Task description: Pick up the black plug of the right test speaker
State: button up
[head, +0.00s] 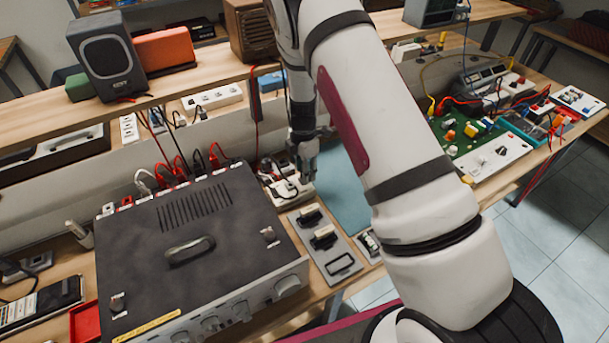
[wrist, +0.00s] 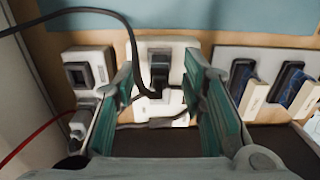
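A black plug (wrist: 159,72) with a black cord sits in a white socket block (wrist: 150,52) in the wrist view. My gripper (wrist: 158,80) is open, with its teal finger pads to the left and right of the plug, and nothing is clamped between them. The plug cannot be made out there. A brown wooden speaker (head: 250,30) stands on the shelf, partly cut off; I cannot trace the plug's cord to it.
A large grey amplifier (head: 195,245) with several cables at its back fills the left front. Another grey speaker (head: 105,55) stands on the shelf. A metal plate with black switches (head: 325,240) lies right of the amplifier. A red cable (wrist: 42,135) runs left of my fingers.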

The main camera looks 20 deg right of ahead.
jog(key=shift+f, duration=0.4)
grip_shut()
